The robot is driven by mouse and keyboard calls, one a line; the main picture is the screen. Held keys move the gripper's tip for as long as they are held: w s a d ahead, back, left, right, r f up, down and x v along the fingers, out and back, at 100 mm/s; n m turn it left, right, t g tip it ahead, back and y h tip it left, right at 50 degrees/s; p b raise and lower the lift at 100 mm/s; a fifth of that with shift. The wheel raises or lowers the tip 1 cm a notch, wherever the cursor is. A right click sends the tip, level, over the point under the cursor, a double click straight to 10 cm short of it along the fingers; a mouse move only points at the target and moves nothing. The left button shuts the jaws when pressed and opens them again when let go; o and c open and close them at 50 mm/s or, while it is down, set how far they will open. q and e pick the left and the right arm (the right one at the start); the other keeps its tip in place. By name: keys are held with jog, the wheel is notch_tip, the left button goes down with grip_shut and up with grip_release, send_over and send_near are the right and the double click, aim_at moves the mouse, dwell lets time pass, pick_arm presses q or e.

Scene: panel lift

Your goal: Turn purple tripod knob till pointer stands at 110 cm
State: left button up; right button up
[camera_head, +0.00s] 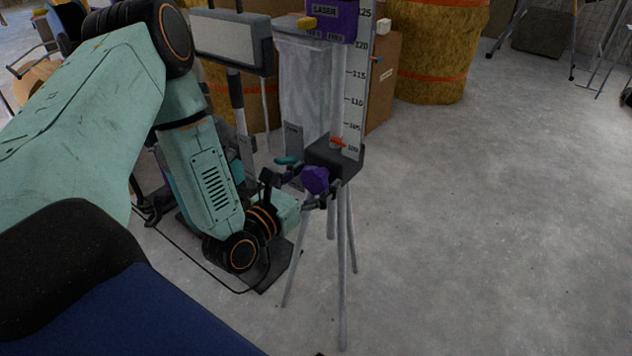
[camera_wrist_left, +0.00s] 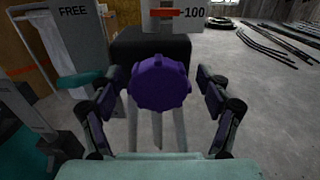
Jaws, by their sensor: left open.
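The purple tripod knob (camera_head: 316,180) sticks out from the dark block (camera_head: 340,158) on the tripod. In the left wrist view the lobed knob (camera_wrist_left: 160,83) is in the middle, under the block (camera_wrist_left: 150,46). The red pointer (camera_head: 338,142) stands near the bottom of the white scale (camera_head: 355,88); in the wrist view the pointer (camera_wrist_left: 165,13) is at the 100 mark. My left gripper (camera_head: 300,189) is open, with a finger on each side of the knob. Gaps show between fingers and knob. My right gripper is not in view.
A purple laser box (camera_head: 330,20) sits high on the scale. A teal handle (camera_head: 288,160) and a grey post marked FREE (camera_wrist_left: 68,35) stand left of the knob. Thin tripod legs (camera_head: 342,265) spread below. Open concrete floor (camera_head: 480,220) lies to the right.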

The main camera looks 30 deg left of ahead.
pick_arm(q)
jog(key=shift+w+a, duration=0.1)
jog(key=shift+w, duration=0.15)
jog(key=shift+c, duration=0.5)
jog(key=c, duration=1.1)
